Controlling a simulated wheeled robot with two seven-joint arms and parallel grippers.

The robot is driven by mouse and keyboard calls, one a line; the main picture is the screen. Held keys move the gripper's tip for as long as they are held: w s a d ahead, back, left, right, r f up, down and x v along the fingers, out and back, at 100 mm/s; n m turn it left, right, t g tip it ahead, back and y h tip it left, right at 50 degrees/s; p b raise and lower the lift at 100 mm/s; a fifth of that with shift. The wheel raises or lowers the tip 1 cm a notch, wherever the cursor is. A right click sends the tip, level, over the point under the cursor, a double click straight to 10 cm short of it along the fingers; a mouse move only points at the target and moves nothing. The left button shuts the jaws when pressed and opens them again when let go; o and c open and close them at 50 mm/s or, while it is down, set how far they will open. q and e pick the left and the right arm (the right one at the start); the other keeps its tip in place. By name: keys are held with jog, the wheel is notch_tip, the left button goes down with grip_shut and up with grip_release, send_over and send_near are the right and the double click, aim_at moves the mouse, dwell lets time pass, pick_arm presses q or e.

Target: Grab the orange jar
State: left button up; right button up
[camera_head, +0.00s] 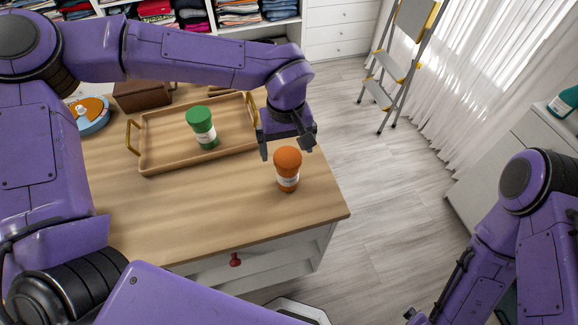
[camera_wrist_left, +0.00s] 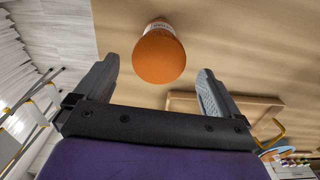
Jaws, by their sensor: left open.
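The orange jar (camera_head: 288,169) stands upright on the wooden tabletop near its right corner, with an orange lid and a white label. My left gripper (camera_head: 287,147) is just behind and above it, pointing down, with its fingers apart and nothing between them. In the left wrist view the jar (camera_wrist_left: 159,54) shows lid first, ahead of the open fingers (camera_wrist_left: 155,85) and roughly centred between them, not touched by either. Of my right arm, only purple links show at the lower right of the head view; its gripper is not visible.
A wooden tray (camera_head: 160,166) with brass handles holds a green-lidded jar (camera_head: 202,127) left of my left gripper. A brown box (camera_head: 142,95) and a blue round item (camera_head: 91,115) sit farther back. The tabletop (camera_head: 215,205) in front is clear. A stepladder (camera_head: 383,95) stands beyond.

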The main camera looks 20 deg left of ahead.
aim_at(288, 157)
pick_arm(q)
jog(key=shift+s+d+f+p, duration=0.1)
jog(key=shift+s+f+p, duration=0.6)
jog(key=shift+f, duration=0.3)
jog(key=f, duration=0.1)
jog(key=w+f, duration=0.1)
jog(key=f, duration=0.1)
jog(key=shift+w+f, duration=0.25)
jog(key=shift+w, duration=0.05)
jog(key=shift+w+f, duration=0.2)
jog(key=shift+f, duration=0.05)
jog(key=shift+s+r, duration=0.15)
jog(key=shift+s, duration=0.2)
jog(key=shift+c, duration=0.3)
jog(key=shift+s+r, duration=0.1)
jog(key=shift+s, duration=0.05)
jog(key=c, duration=1.4)
pick_arm(e)
jog(key=shift+s+r, duration=0.2)
jog(key=shift+r, duration=0.75)
pick_arm(q)
jog(key=shift+o, duration=0.2)
